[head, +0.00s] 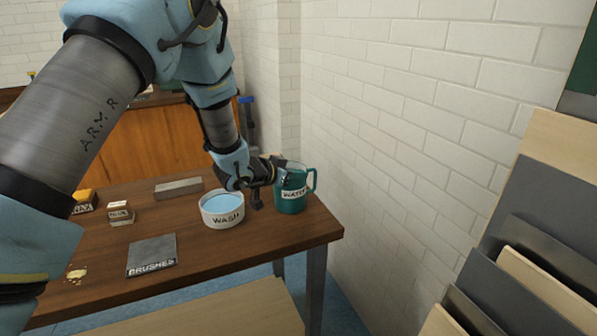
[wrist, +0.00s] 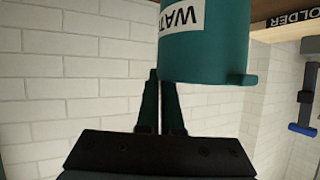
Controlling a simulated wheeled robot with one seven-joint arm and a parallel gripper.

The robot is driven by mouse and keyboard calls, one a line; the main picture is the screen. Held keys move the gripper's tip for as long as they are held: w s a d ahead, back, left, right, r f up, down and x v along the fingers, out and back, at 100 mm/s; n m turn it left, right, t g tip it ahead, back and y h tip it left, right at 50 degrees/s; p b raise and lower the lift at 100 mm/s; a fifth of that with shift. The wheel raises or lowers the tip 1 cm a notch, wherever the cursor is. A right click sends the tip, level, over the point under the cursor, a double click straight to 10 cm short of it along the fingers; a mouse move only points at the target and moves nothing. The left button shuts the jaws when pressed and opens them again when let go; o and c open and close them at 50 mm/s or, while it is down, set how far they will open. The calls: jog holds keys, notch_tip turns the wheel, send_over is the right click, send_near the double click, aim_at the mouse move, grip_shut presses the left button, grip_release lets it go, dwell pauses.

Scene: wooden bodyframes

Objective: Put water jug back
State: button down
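The teal water jug (head: 291,194) with a white WATER label stands at the right end of the wooden table, its handle on the right. It also shows upside down in the wrist view (wrist: 205,52). My gripper (head: 277,170) is at the jug's upper left side in the head view. In the wrist view its two dark fingers (wrist: 161,85) are close together, one on each side of the jug's wall at the rim. The right fingertip is hidden by the jug. The fingers look closed on the wall; the contact itself is not clearly visible.
A white WASH bowl (head: 222,210) with blue water sits just left of the jug. A grey BRUSHES plate (head: 151,255), a grey block (head: 178,188) and small labelled boxes (head: 121,213) lie farther left. A white brick wall (head: 385,130) rises close on the right.

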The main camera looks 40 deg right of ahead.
jog(key=c, duration=1)
grip_release()
jog(key=shift+f, duration=0.1)
jog(key=shift+c, duration=0.2)
jog(key=shift+a, duration=0.1)
jog(key=b+v, duration=0.4)
jog(key=v, duration=0.8)
